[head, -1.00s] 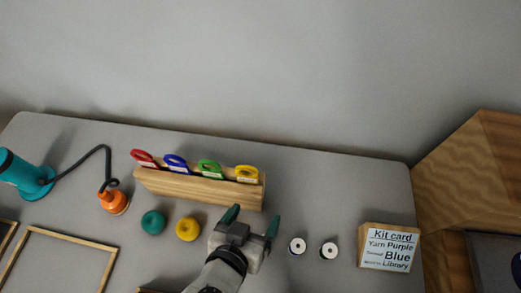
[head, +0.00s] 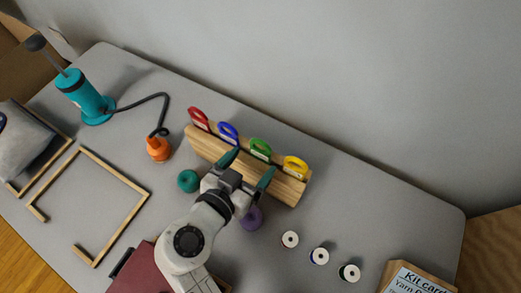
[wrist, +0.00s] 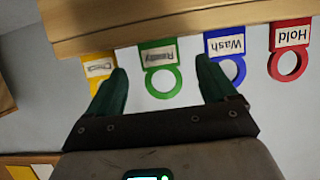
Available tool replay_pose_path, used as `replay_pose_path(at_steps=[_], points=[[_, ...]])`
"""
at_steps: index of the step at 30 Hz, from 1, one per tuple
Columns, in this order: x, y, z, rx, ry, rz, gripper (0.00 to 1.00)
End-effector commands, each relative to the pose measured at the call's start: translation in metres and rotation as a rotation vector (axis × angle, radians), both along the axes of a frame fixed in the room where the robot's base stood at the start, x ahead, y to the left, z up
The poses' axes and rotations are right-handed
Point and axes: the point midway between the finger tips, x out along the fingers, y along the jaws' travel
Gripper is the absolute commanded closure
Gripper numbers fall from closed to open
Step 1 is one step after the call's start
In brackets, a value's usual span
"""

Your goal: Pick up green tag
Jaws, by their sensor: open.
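The green tag (head: 260,149) stands in the wooden rack (head: 215,152), between the blue tag (head: 228,132) and the yellow tag (head: 295,166). It has a ring top and a white label. In the wrist view the green tag (wrist: 161,77) shows between my two fingers, with its ring toward me and its label near the rack (wrist: 180,22). My gripper (head: 247,168) is open and empty, in front of the rack. The fingers (wrist: 160,85) appear on either side of the green ring; whether they touch it cannot be told.
A red tag (head: 198,117) stands at the rack's left end. A teal yarn ball (head: 188,180) and a purple one (head: 252,218) lie near my arm. Several white spools (head: 320,256) and a kit card (head: 414,283) are right.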

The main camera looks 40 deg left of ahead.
Motion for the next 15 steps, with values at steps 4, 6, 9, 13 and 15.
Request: replay_pose_path(at_steps=[4,6,9,13,15], points=[[0.019,0.005,-0.008,-0.001,0.0,-0.001,0.15],[0.024,0.006,-0.01,0.0,0.0,-0.001,0.15],[0.027,0.007,-0.01,-0.001,0.001,0.0,0.15],[0.027,0.007,-0.01,-0.001,0.001,0.0,0.15],[0.027,0.007,-0.01,-0.001,0.001,0.0,0.17]])
